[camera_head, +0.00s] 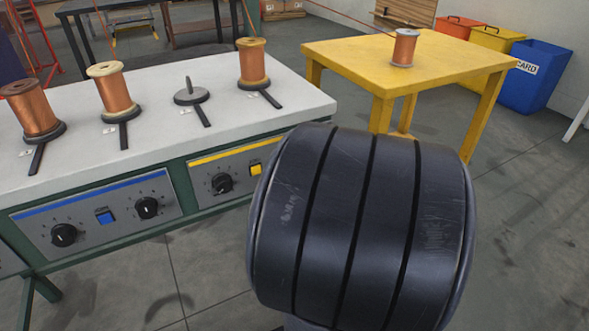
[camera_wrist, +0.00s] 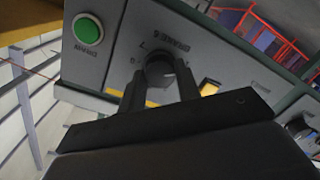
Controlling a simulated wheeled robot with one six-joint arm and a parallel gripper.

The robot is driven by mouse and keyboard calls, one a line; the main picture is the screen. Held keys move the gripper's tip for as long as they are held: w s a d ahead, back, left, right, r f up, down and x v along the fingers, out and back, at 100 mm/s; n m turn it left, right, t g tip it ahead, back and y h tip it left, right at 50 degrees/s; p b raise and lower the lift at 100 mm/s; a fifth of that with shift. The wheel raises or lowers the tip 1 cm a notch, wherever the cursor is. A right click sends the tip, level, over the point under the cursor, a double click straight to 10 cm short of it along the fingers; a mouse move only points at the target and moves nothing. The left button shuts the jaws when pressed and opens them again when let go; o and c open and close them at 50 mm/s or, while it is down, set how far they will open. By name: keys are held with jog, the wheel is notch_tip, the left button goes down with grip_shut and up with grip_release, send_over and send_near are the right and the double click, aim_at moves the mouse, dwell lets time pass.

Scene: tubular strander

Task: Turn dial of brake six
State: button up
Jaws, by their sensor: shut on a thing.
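In the wrist view, my gripper (camera_wrist: 160,80) has its two dark fingers on either side of a dark round dial (camera_wrist: 159,69) and is shut on it. The label "BRAKE 6" shows upside down on the grey panel (camera_wrist: 205,60) beside the dial. The fingers cover part of the dial, and its exact pointer setting cannot be read. In the head view, my large dark arm link hides the gripper and this dial.
A green button (camera_wrist: 88,31) sits on the panel near the dial. In the head view, copper spools (camera_head: 115,90) stand on the white bench top (camera_head: 225,108), above other dials (camera_head: 148,207). A yellow table (camera_head: 345,52) holds another copper spool (camera_head: 404,47).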

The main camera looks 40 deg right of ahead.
dwell(0.3)
jog(key=o, duration=1)
jog(key=shift+c, duration=0.2)
jog(key=shift+s, duration=0.1)
jog(key=p+v, duration=0.3)
jog(key=v, duration=0.7)
jog(key=shift+s, duration=0.35)
jog(key=shift+a, duration=0.1)
jog(key=shift+w, duration=0.1)
